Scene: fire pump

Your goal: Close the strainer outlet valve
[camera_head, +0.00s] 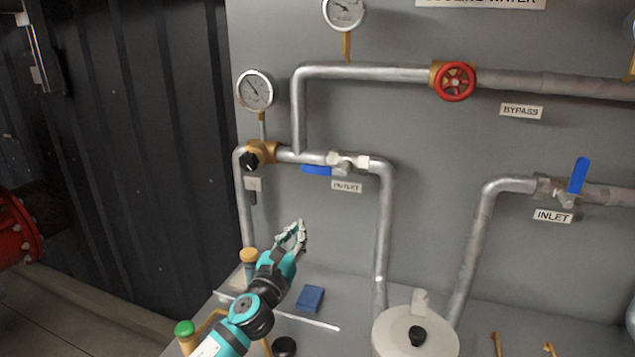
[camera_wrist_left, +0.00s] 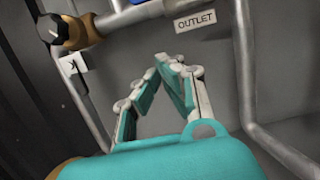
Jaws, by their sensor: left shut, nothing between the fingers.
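The outlet valve (camera_head: 341,163) sits in the upper horizontal pipe, above a label reading OUTLET (camera_head: 347,186). Its blue lever (camera_head: 316,170) points left, roughly along the pipe. In the left wrist view the OUTLET label (camera_wrist_left: 195,19) shows at the top, and a bit of blue lever (camera_wrist_left: 137,2) shows at the upper edge. My left gripper (camera_head: 298,226) is below the valve and label, apart from both. Its fingertips (camera_wrist_left: 178,62) come together with nothing between them. My right gripper is in neither view.
The inlet valve's blue lever (camera_head: 579,175) stands nearly upright at right. A red bypass handwheel (camera_head: 455,81) is on the upper pipe. A brass fitting with a black knob (camera_head: 249,161) is left of the outlet valve. A vertical pipe (camera_head: 383,235) runs right of my gripper.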

